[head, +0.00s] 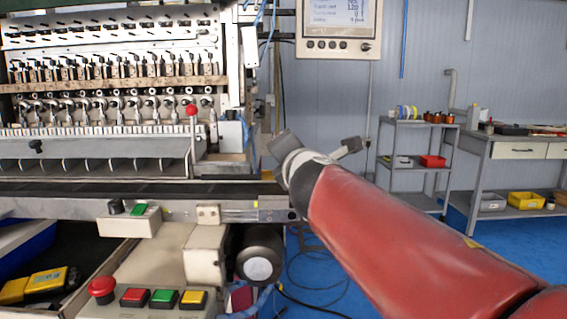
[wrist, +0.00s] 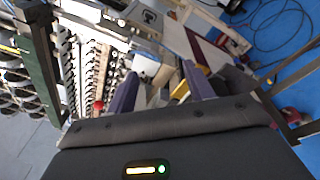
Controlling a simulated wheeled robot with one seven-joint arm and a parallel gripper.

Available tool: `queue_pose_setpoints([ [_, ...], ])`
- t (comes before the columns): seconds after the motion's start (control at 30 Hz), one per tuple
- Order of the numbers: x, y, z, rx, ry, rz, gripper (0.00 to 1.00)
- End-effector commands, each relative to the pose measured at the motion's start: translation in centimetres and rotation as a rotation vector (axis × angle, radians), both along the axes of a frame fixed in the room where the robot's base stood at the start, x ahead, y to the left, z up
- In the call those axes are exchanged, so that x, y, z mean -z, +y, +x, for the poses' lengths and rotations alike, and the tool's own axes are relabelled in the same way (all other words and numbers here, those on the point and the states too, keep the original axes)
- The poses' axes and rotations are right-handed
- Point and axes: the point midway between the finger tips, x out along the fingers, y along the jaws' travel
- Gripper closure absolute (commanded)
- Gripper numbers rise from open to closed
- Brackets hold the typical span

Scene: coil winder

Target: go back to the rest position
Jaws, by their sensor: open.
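My gripper (wrist: 160,85) is open in the wrist view, with its two dark purple-grey fingers apart. I see nothing held between them. The coil winder shows beyond and below the fingers there. In the head view my red arm reaches in from the bottom right, and its wrist end is in front of the right end of the coil winder (head: 110,85). The fingers are hard to make out in that view, and part of the wrist hides behind the arm.
A control panel with a red mushroom button (head: 102,288) and coloured push buttons (head: 164,298) is at the lower left. A screen (head: 338,28) hangs above the wrist. A shelf cart (head: 406,165) and workbench (head: 515,148) stand back right. Cables (head: 315,275) lie on the blue floor.

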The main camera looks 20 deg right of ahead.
Motion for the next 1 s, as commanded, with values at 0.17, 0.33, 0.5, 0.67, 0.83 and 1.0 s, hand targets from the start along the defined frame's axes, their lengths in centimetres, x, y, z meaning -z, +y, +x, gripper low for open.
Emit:
queue_pose_setpoints([
  [0.17, 0.9, -0.4, -0.7, 0.029, 0.003, 0.088, 0.48],
  [0.33, 1.0, -0.5, -0.7, 0.034, 0.005, 0.102, 0.48],
  [0.5, 1.0, -0.5, -0.7, 0.033, 0.004, 0.101, 0.48],
  [0.67, 1.1, -0.5, -0.8, 0.036, 0.005, 0.107, 0.48],
  [0.83, 3.4, -1.4, -2.7, 0.111, 0.019, 0.322, 0.48],
  [1.0, 10.9, -2.4, -7.8, 0.333, 0.079, 0.853, 0.48],
])
